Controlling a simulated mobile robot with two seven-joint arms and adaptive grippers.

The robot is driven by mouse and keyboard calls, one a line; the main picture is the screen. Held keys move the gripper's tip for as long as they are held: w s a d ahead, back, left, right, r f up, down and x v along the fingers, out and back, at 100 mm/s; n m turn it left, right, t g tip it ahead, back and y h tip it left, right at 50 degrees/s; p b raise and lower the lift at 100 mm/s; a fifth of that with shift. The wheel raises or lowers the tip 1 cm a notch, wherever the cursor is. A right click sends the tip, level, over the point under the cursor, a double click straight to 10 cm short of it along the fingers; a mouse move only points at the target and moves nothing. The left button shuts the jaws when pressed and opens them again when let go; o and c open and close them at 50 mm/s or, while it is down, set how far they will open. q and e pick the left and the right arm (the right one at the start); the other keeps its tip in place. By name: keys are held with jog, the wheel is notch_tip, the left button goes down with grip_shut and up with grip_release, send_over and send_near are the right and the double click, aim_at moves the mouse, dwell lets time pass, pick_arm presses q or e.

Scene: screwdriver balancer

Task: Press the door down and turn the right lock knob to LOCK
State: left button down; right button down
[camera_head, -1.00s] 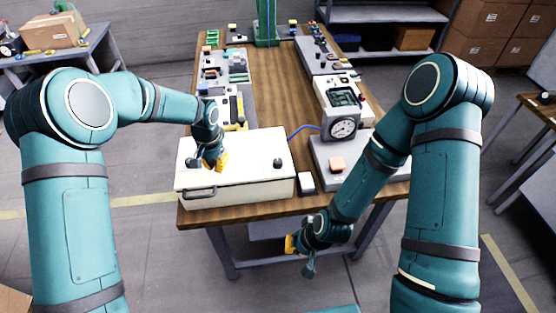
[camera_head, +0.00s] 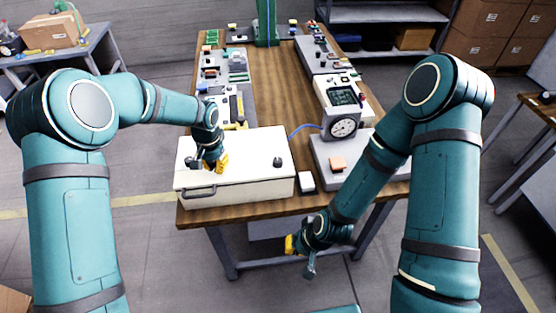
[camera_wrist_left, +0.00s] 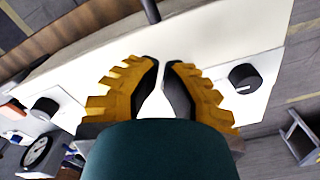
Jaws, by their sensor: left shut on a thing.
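The white box with its flat door (camera_head: 245,150) sits at the near end of the wooden table. The door looks lowered onto the box. The dark right lock knob (camera_head: 278,161) stands on its right side and shows at the left of the left wrist view (camera_wrist_left: 43,108). Another dark knob (camera_wrist_left: 244,77) shows at the right there. My left gripper (camera_head: 221,163) is low over the door, between the knobs and apart from both. Its fingertips (camera_wrist_left: 162,64) are close together; what they grip cannot be made out. My right gripper (camera_head: 297,246) hangs before the table edge, its jaws unclear.
A dark handle (camera_head: 199,192) is on the box front. A small white block (camera_head: 306,182) lies right of the box. A grey unit with a round dial (camera_head: 343,128) and an orange block (camera_head: 338,162) stand further right. The table middle behind the box is clear.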

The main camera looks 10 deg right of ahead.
pick_arm(q)
jog(key=shift+f+b, duration=0.9)
jog(key=shift+f, duration=0.45)
